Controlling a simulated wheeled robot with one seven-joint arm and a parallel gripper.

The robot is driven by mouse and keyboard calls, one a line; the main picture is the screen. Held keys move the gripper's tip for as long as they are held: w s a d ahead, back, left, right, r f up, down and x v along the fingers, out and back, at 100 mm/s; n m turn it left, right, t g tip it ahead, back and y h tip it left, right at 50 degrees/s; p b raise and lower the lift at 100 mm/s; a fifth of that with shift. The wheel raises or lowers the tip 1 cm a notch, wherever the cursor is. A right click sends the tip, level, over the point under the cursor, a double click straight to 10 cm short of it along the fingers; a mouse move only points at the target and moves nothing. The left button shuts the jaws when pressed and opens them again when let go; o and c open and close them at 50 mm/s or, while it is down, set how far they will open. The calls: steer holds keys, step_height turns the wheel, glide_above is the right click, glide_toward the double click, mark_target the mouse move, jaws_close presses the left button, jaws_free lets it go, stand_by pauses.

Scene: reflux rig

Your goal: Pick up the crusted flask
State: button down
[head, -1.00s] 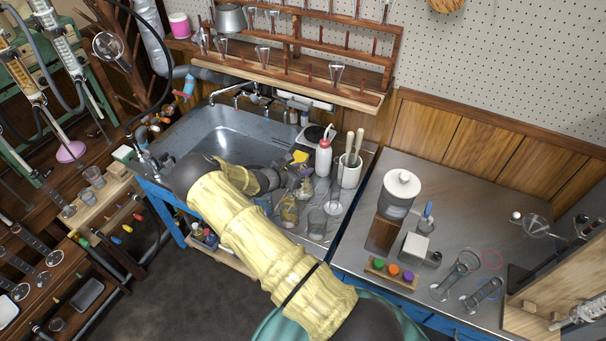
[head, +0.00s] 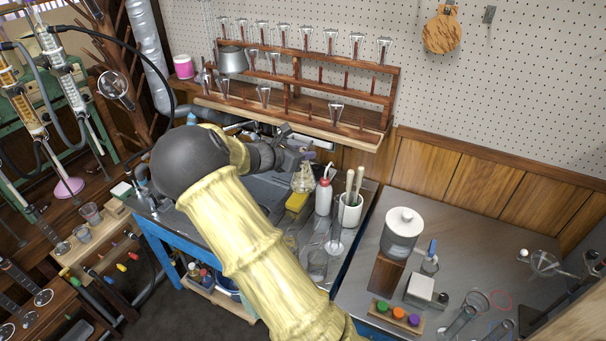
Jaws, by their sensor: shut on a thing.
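My gripper (head: 293,160) is raised over the draining area to the right of the sink, beside the back wall. It is shut on a conical glass flask (head: 303,181) with a pale, yellowish crusted look, apparently the crusted flask. The flask hangs roughly upright, clear of the counter. The fingertips are small in view and partly hidden by the flask and wrist. My arm covers much of the sink. Another amber-tinted flask (head: 290,242) stands below, partly hidden behind my arm.
A yellow sponge (head: 297,201), a white wash bottle with red cap (head: 323,195), a white brush pot (head: 350,212) and a clear beaker (head: 317,264) stand close by. The wooden drying rack (head: 340,121) with glassware overhangs the sink. The right bench has free steel surface.

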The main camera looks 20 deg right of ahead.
step_height(320, 180, up, 5)
steer(key=shift+f, duration=0.25)
stand_by(0.6)
